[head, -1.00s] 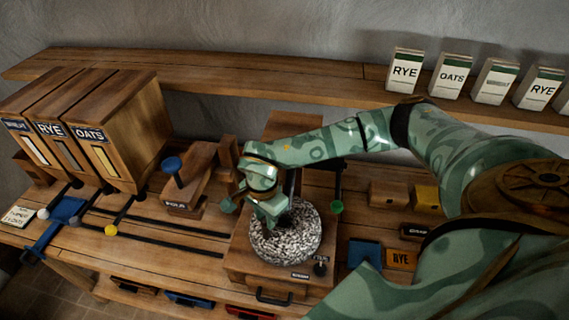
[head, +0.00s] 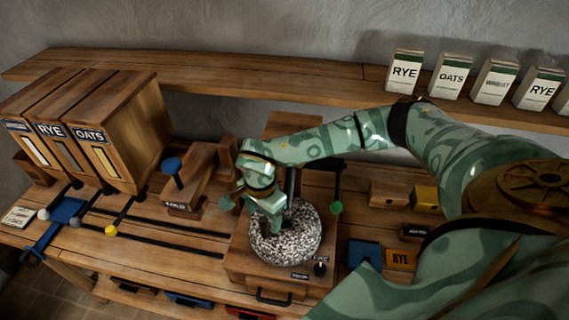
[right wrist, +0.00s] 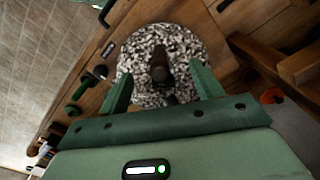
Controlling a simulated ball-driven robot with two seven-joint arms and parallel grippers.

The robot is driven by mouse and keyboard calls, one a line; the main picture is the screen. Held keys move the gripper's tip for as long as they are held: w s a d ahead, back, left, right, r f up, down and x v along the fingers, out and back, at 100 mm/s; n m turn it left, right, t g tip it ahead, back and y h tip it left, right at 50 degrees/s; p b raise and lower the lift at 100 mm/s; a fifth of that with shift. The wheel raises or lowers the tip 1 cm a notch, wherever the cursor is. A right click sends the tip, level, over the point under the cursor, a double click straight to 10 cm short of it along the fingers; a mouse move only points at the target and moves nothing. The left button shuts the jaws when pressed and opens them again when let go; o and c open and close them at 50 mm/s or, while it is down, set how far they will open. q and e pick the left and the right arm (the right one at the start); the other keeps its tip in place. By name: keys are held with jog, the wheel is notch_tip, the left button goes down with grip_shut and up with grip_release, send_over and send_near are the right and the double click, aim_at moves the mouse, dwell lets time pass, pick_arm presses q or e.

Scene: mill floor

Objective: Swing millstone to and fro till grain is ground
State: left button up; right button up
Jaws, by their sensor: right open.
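The round millstone (head: 300,238), speckled black and white, lies on a wooden mill base (head: 240,262) on the bench. It also fills the middle of the right wrist view (right wrist: 145,92). My right gripper (head: 274,213) is over the left part of the stone, pointing down. In the right wrist view its green fingers (right wrist: 162,88) are spread apart. A dark brown upright handle (right wrist: 160,66) on the stone shows between and beyond them, with no finger closed on it. I cannot tell how deep the fingers reach around it. My left gripper is out of view.
Wooden hoppers, one marked RYE (head: 52,130) and one OATS (head: 88,135), stand at the left with ball-ended rods before them. A blue-knobbed wooden device (head: 190,185) stands left of the mill. Small boxes sit at the right; labelled packets (head: 405,72) line the shelf.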

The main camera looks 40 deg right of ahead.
notch_tip(320, 180, up, 9)
jog(key=p, duration=0.7)
jog(key=shift+f, duration=0.2)
